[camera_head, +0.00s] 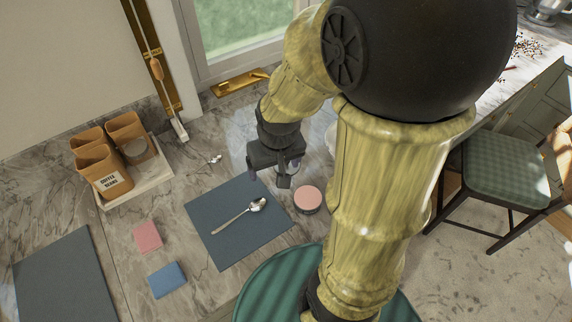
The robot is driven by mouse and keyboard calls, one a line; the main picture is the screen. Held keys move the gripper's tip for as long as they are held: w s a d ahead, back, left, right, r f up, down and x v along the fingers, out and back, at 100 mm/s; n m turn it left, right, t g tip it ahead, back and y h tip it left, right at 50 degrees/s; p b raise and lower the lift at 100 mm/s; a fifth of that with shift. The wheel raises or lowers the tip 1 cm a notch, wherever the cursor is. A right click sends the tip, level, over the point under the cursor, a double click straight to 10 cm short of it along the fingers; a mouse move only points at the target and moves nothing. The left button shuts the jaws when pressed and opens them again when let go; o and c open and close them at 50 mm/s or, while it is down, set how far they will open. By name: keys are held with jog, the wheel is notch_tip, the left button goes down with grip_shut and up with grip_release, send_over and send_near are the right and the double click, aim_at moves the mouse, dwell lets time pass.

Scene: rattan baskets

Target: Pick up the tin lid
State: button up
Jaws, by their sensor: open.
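A small round tin with a pink top (308,197) and a dark side stands on the marble counter, at the right edge of a dark blue-grey mat. The pink top looks like the tin lid. My gripper (269,178) is above the mat's upper right part, up and left of the tin and apart from it. Its jaws are open and nothing shows between them. My arm passes just right of the tin without covering its top.
A spoon (239,216) lies on the mat (213,205). Pink (147,237) and blue (167,280) cloths lie left of it. A tray (160,178) of brown containers (104,178) stands at the far left. A chair (508,177) stands at the right.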

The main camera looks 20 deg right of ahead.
jog(key=shift+o, duration=1.4)
jog(key=w+d+f+m+g+b, duration=0.1)
jog(key=w+d, duration=0.3)
jog(key=w, duration=0.4)
jog(key=shift+w+d+f+m+b, duration=0.2)
jog(key=shift+w+f+m+b, duration=0.3)
jog(key=shift+f, duration=0.4)
jog(key=m+g+b, duration=0.1)
jog(key=m+b, duration=0.1)
send_over(288, 167)
notch_tip(288, 167, down, 2)
jog(key=shift+f, duration=0.2)
notch_tip(288, 167, down, 12)
jog(key=p, duration=0.3)
jog(key=shift+f, duration=0.15)
